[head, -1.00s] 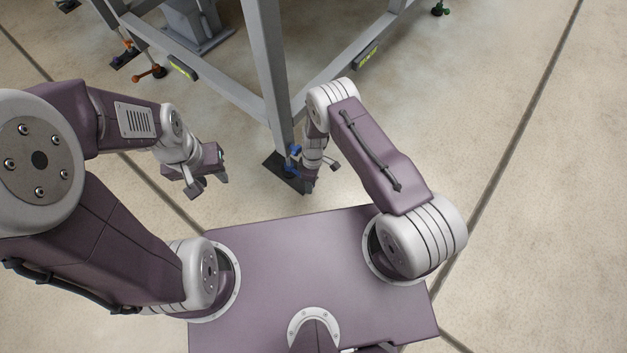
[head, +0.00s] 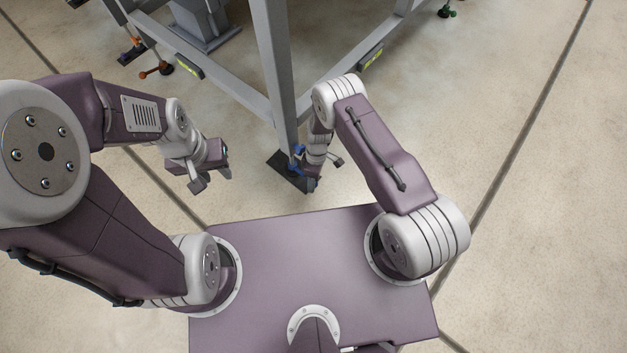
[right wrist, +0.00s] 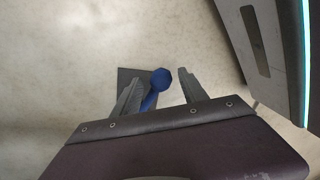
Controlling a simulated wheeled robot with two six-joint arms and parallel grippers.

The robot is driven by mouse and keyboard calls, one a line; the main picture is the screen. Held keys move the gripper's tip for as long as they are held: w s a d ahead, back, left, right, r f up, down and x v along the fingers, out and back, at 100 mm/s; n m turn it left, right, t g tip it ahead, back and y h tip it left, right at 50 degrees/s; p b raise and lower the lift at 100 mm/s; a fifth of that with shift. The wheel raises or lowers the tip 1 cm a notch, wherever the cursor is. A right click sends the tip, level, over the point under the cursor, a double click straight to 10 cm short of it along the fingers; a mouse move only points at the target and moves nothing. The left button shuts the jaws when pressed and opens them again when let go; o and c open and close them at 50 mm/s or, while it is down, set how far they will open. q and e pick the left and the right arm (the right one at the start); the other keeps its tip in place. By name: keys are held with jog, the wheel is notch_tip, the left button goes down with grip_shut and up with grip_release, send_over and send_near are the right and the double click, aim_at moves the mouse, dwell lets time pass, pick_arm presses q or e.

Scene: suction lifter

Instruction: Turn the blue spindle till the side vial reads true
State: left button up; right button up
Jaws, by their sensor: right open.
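The blue spindle (head: 297,150) is at the foot of the near corner leg. In the right wrist view its blue knob (right wrist: 160,78) shows between the finger ends, with a blue bar running down left towards the left finger. My right gripper (right wrist: 157,88) is open around the knob; I cannot tell whether a finger touches it. In the head view my right gripper (head: 312,178) is partly hidden by its wrist. Yellow-green vials sit on the left rail (head: 190,66) and right rail (head: 371,57); their bubbles are too small to read. My left gripper (head: 212,180) is open and empty.
The grey frame's near leg (head: 276,80) rises close to my right gripper from a dark foot plate (head: 283,178). An orange spindle (head: 157,70) is at the left and a green one (head: 447,13) at the far right. The floor at right is clear.

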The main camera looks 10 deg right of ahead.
notch_tip(320, 180, up, 7)
jog(key=w+p, duration=0.1)
jog(key=p, duration=0.2)
jog(key=shift+d, duration=0.3)
jog(key=shift+w, duration=0.1)
